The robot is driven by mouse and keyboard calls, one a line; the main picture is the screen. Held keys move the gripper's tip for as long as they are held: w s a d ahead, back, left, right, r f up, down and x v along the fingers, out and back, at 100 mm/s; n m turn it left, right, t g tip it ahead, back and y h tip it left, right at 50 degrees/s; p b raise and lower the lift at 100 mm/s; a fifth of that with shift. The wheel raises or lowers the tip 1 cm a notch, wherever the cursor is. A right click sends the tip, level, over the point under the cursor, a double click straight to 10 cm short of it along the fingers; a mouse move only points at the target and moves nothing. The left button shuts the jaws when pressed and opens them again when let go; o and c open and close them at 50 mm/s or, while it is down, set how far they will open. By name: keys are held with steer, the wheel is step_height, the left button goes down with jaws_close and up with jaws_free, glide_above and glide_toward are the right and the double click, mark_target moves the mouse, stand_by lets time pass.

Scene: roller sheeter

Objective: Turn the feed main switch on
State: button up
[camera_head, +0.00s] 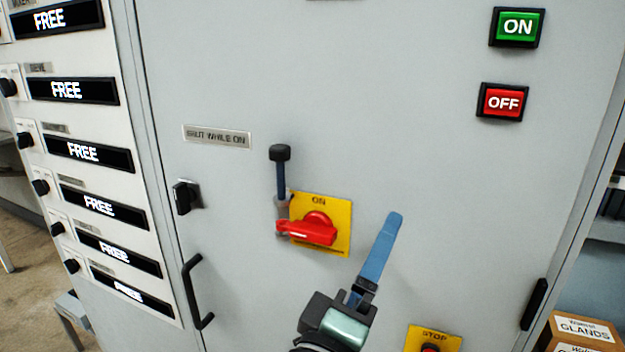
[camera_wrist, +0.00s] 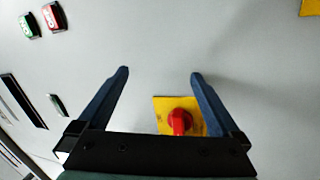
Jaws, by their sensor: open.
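The main switch is a red rotary handle (camera_head: 312,229) on a yellow plate (camera_head: 341,216) with "ON" printed at its top. The handle lies nearly level, its narrow end pointing left. A dark rod with a black knob (camera_head: 280,153) stands upright in a grey collar beside the plate, close to the handle's left end; I cannot tell whether they touch. In the wrist view the red handle (camera_wrist: 180,121) and yellow plate (camera_wrist: 162,107) show between my fingers, nearer the right one. My gripper (camera_head: 394,218) is open and empty, lower right of the switch; its fingers (camera_wrist: 159,72) are wide apart.
A green ON button (camera_head: 517,27) and red OFF button (camera_head: 502,102) sit upper right. A small black knob (camera_head: 186,196) and door handle (camera_head: 195,292) are at left. A yellow STOP plate (camera_head: 432,338) is low. The panel between is bare.

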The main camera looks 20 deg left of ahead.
mark_target(309, 236)
steer(key=s+a+n+g+y+p, duration=0.2)
steer(key=s+a+n+p, duration=0.85)
steer(key=n+p, duration=1.2)
steer(key=shift+m, duration=0.25)
steer(key=w, duration=0.4)
steer(key=w+p, duration=0.1)
steer(key=w, duration=0.3)
steer(key=w+d+p, duration=0.1)
steer(key=w, duration=0.3)
steer(key=shift+w+f, duration=0.2)
steer(key=shift+f, duration=0.2)
steer(key=c, duration=1.2)
